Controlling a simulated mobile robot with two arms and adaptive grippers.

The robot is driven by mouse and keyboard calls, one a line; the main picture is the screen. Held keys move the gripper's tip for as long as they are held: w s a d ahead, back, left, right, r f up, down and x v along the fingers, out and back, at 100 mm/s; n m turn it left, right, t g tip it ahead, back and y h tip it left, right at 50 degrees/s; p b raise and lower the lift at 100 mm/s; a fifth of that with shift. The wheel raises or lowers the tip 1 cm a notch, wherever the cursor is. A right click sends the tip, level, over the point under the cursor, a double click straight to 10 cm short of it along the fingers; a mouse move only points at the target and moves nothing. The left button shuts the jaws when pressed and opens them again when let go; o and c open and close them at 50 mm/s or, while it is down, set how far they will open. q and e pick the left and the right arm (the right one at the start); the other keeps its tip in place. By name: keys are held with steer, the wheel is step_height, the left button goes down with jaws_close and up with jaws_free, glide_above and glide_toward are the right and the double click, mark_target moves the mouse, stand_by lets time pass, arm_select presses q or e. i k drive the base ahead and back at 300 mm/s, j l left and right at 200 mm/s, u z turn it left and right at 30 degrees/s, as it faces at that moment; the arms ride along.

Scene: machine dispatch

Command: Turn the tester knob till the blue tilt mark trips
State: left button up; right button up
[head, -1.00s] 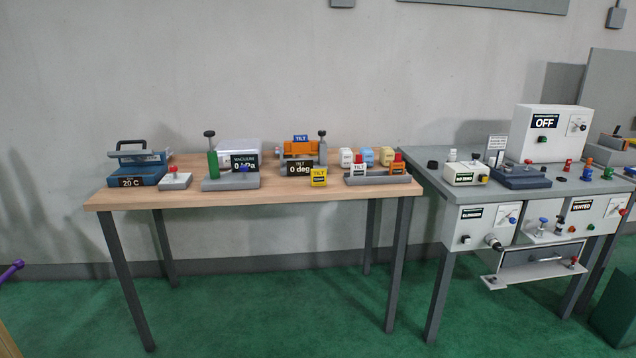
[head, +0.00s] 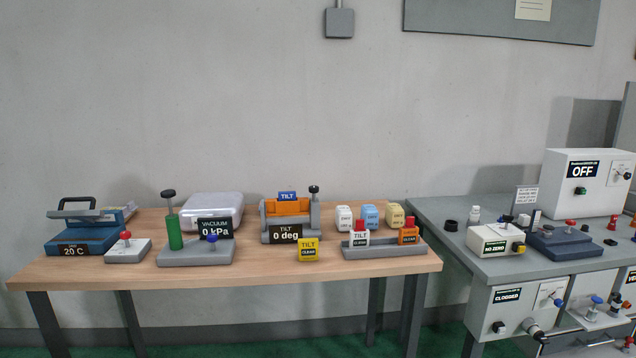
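The tilt tester (head: 289,215) stands at the middle back of the wooden table. It has a grey frame, an orange cradle (head: 287,207), a blue TILT label (head: 287,196) on top and a dark display (head: 285,233) reading "TILT 0 deg". A black knob (head: 314,189) stands on a post at its right side. A white block (head: 361,233) marked TILT and an orange block (head: 408,231) stand in a grey rack (head: 384,251). The blue block (head: 369,216) behind has lettering too small to read. Neither gripper is in view.
A vacuum unit (head: 196,250) reading 0 kPa, with a green pump, and a blue heater (head: 86,238) reading 20 C stand to the left. A grey bench (head: 440,221) with machines adjoins on the right. The wooden table's front edge (head: 230,282) is clear.

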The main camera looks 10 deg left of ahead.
mark_target(313, 189)
steer(key=i+l+u, duration=0.2)
steer(key=i+u, duration=0.2)
steer(key=i+l+u, duration=0.4)
steer(key=i+j, duration=0.05)
steer(key=j, duration=0.05)
